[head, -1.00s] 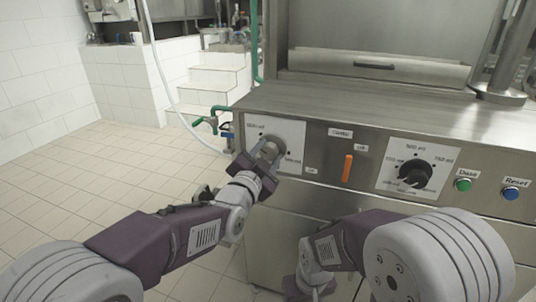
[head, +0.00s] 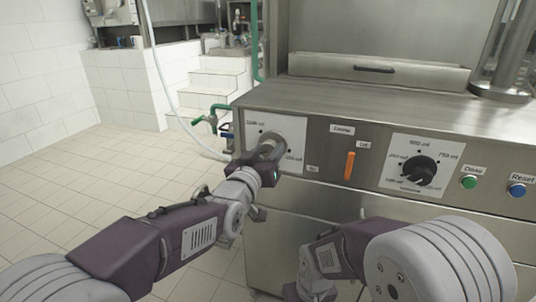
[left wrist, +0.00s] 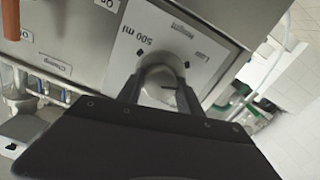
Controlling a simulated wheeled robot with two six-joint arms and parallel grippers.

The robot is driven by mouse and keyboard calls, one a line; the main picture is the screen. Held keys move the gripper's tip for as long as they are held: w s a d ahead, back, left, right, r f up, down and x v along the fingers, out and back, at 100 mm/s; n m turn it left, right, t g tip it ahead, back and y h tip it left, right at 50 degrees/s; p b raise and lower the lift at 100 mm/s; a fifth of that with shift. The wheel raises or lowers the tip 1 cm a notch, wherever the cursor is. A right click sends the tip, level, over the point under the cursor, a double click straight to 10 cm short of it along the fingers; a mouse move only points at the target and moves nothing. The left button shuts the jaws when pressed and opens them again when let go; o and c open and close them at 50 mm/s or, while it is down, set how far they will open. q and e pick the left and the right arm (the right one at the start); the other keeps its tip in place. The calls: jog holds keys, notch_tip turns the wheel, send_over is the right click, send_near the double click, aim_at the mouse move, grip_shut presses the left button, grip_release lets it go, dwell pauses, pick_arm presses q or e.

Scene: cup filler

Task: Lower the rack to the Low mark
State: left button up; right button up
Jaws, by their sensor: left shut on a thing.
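A round grey knob (head: 270,144) sits on a white dial plate (head: 292,128) at the left end of the steel control panel. My left gripper (head: 266,153) is shut on this knob, with one finger on each side of it. In the left wrist view the knob (left wrist: 158,84) lies between the two fingertips, with a dark mark on its face.
Right of the knob are an orange lever (head: 349,165), a black dial (head: 419,171), a green button (head: 469,182) and a blue button (head: 517,190). Green taps (head: 212,118) and a pale hose stand left of the machine. The tiled floor on the left is clear.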

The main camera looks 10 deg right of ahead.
pick_arm(q)
jog(key=n+b, duration=0.1)
jog(key=n, duration=0.3)
jog(key=shift+n, duration=0.4)
jog(key=shift+n+b, duration=0.3)
jog(key=o, duration=1.4)
jog(key=shift+c, duration=0.2)
jog(key=p+v, duration=0.2)
jog(key=v, duration=0.7)
